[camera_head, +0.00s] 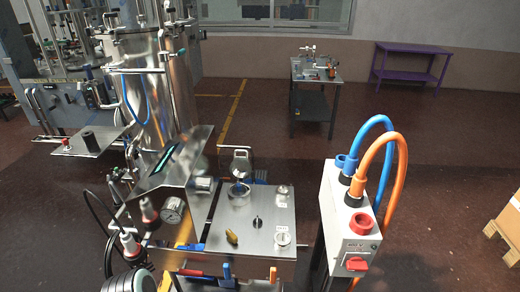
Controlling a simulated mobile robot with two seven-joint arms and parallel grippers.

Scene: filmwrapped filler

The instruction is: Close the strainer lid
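A small metal strainer (239,189) sits at the back edge of the steel worktop, near the middle of the view. What looks like its round metal lid (240,163) stands raised above it, tilted up and apart from the opening. The details are small, and I cannot see inside the strainer. Neither of my grippers can be made out in the head view.
The steel worktop (262,213) carries a brass-coloured fitting (232,238) and several small metal knobs. A white box (345,215) with blue and orange hoses stands at right. A tall steel tank (155,90) stands behind left. Open floor lies beyond.

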